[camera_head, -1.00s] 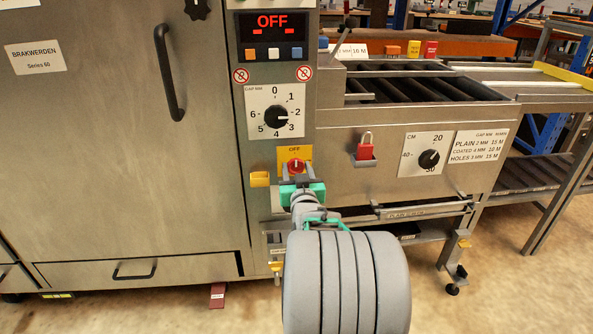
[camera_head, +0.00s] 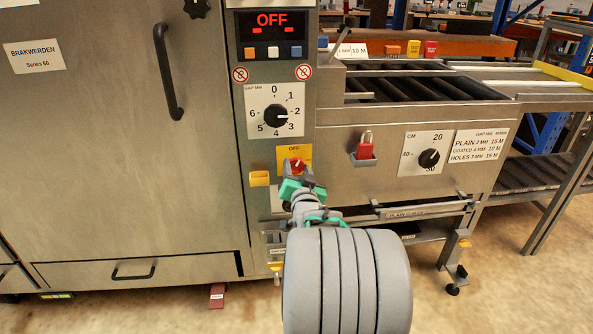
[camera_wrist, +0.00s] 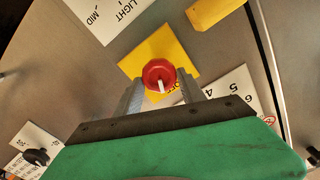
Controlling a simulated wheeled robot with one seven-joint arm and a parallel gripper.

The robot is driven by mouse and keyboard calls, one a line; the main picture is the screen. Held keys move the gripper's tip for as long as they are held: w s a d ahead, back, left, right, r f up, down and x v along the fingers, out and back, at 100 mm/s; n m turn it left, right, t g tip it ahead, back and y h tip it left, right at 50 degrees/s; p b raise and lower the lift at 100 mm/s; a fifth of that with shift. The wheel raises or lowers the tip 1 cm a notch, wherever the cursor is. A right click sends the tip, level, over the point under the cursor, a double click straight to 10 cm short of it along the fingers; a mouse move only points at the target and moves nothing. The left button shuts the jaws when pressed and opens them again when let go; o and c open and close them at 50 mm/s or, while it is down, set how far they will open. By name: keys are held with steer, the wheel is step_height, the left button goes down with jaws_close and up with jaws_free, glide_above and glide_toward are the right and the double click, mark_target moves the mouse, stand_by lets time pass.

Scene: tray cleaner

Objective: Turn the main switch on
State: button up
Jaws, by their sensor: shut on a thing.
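The main switch (camera_head: 297,165) is a red rotary knob on a yellow plate marked OFF, on the machine's front panel. In the wrist view the red knob (camera_wrist: 159,74) with its white mark sits between the two grey fingers of my gripper (camera_wrist: 160,92). In the head view my gripper (camera_head: 299,176) reaches the knob from below and appears rolled to one side. The fingers are shut on the knob, and their tips partly cover it in the head view. The display (camera_head: 272,25) above reads OFF in red.
A gap dial (camera_head: 275,116) is above the switch. A yellow block (camera_head: 259,179) juts out left of it. A red padlock (camera_head: 364,147) hangs to the right, with a CM dial (camera_head: 429,158) beyond. The conveyor (camera_head: 420,90) extends right.

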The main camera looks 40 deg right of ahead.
steer(key=m, duration=0.6)
steer(key=shift+p, duration=0.3)
steer(key=m+p, duration=0.1)
steer(key=m, duration=0.3)
steer(key=shift+d, duration=0.1)
steer(key=shift+f+m+p, duration=0.15)
steer(key=shift+m+p, duration=0.45)
steer(key=shift+m, duration=0.9)
steer(key=o, duration=1.3)
steer(key=shift+f, duration=0.1)
steer(key=shift+o, duration=0.2)
steer(key=shift+s, duration=0.15)
